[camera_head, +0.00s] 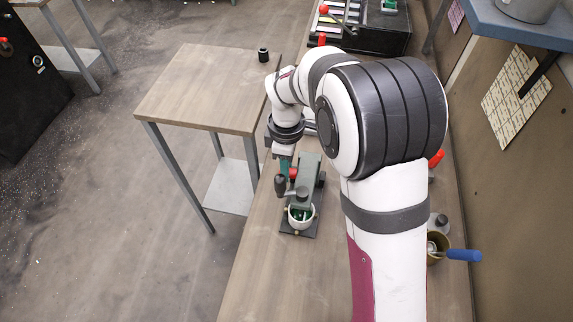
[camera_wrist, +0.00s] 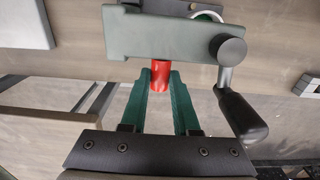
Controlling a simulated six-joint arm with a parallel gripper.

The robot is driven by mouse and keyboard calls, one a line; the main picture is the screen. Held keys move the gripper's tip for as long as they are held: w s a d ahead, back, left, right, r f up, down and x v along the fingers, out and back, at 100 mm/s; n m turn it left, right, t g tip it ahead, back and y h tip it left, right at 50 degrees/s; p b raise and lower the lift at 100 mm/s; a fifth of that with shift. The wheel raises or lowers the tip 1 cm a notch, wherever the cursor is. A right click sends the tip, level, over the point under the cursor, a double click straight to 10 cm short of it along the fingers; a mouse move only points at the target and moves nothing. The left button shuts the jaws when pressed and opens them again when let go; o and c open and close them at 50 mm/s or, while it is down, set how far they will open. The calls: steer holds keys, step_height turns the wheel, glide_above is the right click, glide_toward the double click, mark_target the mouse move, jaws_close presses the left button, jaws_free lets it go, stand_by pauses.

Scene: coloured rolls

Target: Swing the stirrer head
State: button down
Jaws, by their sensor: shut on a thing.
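The stirrer stands on the bench, with its grey-green head (camera_head: 308,168) above a white bowl (camera_head: 301,221) that has green inside. In the wrist view the head (camera_wrist: 160,35) spans the top middle, and the bowl rim (camera_wrist: 208,16) shows partly behind it. A red knob (camera_wrist: 160,75) sticks out from the head toward me; it also shows in the head view (camera_head: 293,173). A crank with a dark grip (camera_wrist: 243,115) hangs at the head's right. My gripper (camera_wrist: 161,80) has its green fingers shut on the red knob, one on each side.
The bench (camera_head: 262,285) is clear in front of the stirrer. A side table (camera_head: 205,95) with a small black cylinder (camera_head: 263,55) stands left. A pot with a blue-handled tool (camera_head: 463,255) is at right, and a black rack (camera_head: 372,28) at the back.

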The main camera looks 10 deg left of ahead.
steer(key=shift+w+r, duration=0.1)
steer(key=shift+w, duration=0.05)
steer(key=shift+w+r+g, duration=0.25)
steer(key=shift+w+g, duration=0.9)
steer(key=shift+w, duration=0.2)
steer(key=shift+w+r+g, duration=0.2)
steer(key=shift+w+g, duration=0.95)
steer(key=shift+w, duration=0.2)
steer(key=c, duration=0.7)
jaws_free()
steer(key=shift+o, duration=0.2)
steer(key=shift+r, duration=0.1)
